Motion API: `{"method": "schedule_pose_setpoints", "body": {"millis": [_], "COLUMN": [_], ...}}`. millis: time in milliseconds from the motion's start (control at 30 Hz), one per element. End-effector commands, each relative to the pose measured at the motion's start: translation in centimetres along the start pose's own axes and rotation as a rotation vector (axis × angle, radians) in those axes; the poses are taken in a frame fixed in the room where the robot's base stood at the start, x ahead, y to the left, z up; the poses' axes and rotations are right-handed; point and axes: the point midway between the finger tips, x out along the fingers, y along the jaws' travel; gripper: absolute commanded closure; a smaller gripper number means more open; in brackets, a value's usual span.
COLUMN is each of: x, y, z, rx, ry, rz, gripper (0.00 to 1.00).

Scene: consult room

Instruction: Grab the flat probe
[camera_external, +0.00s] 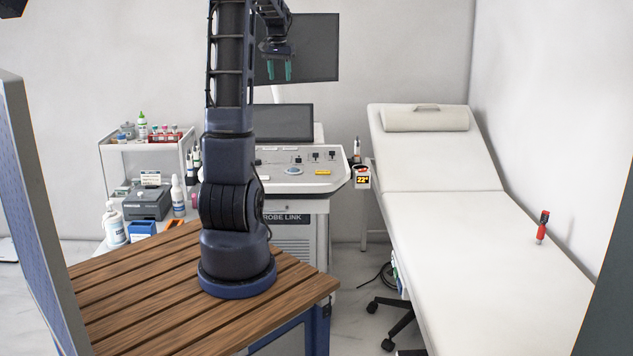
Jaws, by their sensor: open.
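My gripper (279,70) has green fingers and hangs high in front of the dark monitor (315,40), fingers pointing down. The fingers are apart with nothing between them. No flat probe can be made out with certainty. A small white and dark probe-like item (356,150) stands at the right side of the ultrasound console (300,172), above a small box with a lit display (362,178). My gripper is apart from both. More dark-topped items (194,160) show left of the console, partly hidden by my arm.
A white trolley (150,148) at left holds bottles, tubes and a grey device (147,203). A wooden slatted top (150,290) lies around my arm's base. A wheeled stool base (392,325) and cable stand between console and bed. Most of the bed is clear.

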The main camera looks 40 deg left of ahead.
Motion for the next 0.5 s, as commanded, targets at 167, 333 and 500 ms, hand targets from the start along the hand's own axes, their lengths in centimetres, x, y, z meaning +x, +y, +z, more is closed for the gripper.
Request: {"method": "schedule_pose_setpoints", "body": {"millis": [167, 333, 500], "x": [3.6, 7.2, 11.2], "y": [-7.0, -13.9, -21.2], "z": [-3.4, -5.4, -6.5], "rx": [-0.063, -0.117, -0.171], "ry": [-0.034, -0.064, -0.092], "rz": [-0.008, -0.012, -0.014], "gripper": [0.53, 0.53, 0.53]}}
